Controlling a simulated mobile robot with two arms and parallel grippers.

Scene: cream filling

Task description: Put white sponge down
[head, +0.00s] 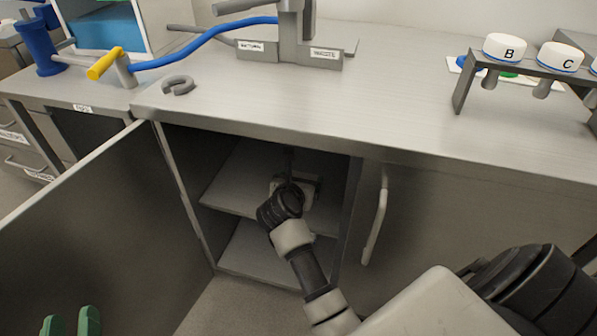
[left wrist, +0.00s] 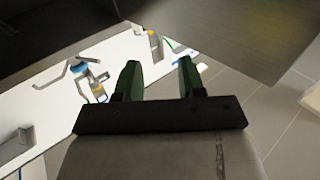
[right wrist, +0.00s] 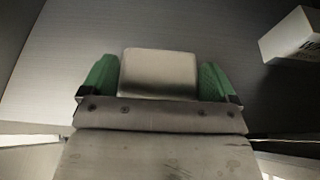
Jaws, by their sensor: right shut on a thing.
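In the right wrist view, the white sponge (right wrist: 160,73) is a pale block between the green fingers of my right gripper (right wrist: 156,66). The gripper is shut on it. The grey cabinet shelf (right wrist: 165,25) shows around it; I cannot tell whether the sponge touches the shelf. In the head view, my right arm reaches into the open cabinet, over its middle shelf (head: 228,195), and mostly hides the sponge. My left gripper (head: 71,322) is at the bottom left, in front of the open door. Its green fingers (left wrist: 157,78) are apart and empty in the left wrist view.
A white box with dark print (right wrist: 293,36) stands on the shelf at the upper right of the right wrist view. The open cabinet door (head: 85,220) is at the left. The counter (head: 400,105) lies above; a closed door with a handle (head: 375,220) is at right.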

